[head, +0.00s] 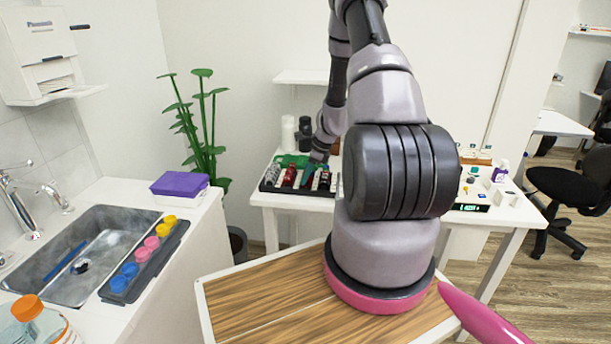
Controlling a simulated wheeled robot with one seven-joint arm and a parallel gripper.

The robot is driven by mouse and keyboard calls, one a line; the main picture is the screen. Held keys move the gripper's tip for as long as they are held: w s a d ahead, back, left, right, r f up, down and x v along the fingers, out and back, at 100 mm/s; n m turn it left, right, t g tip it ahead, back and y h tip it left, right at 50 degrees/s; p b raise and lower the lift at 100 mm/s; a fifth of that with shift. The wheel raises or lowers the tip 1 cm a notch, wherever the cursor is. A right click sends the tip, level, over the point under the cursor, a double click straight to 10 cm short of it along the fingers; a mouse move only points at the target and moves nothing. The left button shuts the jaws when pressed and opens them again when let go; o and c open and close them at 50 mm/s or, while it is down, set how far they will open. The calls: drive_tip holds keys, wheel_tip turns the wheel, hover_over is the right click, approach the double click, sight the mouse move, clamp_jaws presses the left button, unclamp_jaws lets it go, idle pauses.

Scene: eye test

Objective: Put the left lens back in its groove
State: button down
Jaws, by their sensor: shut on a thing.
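My gripper (313,168) is small and far off in the head view, low over a dark tray (266,187) on the white table at the back. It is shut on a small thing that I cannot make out. The tray holds a row of small upright pieces, among them a dark red one (290,176) and a pale one (272,174). A green thing (290,160) lies behind them, beside the gripper. I cannot tell the left lens or its groove apart at this size, and my arm hides the middle of the table.
White and dark cylinders (288,134) stand behind the tray. Small items and a purple-and-white bottle (500,171) stand on the table's right. At left are a sink (60,290), a rack (108,292) of coloured round caps and a purple box (180,184).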

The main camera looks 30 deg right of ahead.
drive_tip(key=shift+f, duration=0.5)
drive_tip(key=c, duration=0.9)
unclamp_jaws()
drive_tip(key=v, duration=1)
drive_tip(key=shift+s+d+r, duration=0.1)
drive_tip(key=shift+s+r, duration=0.05)
drive_tip(key=shift+r, duration=0.15)
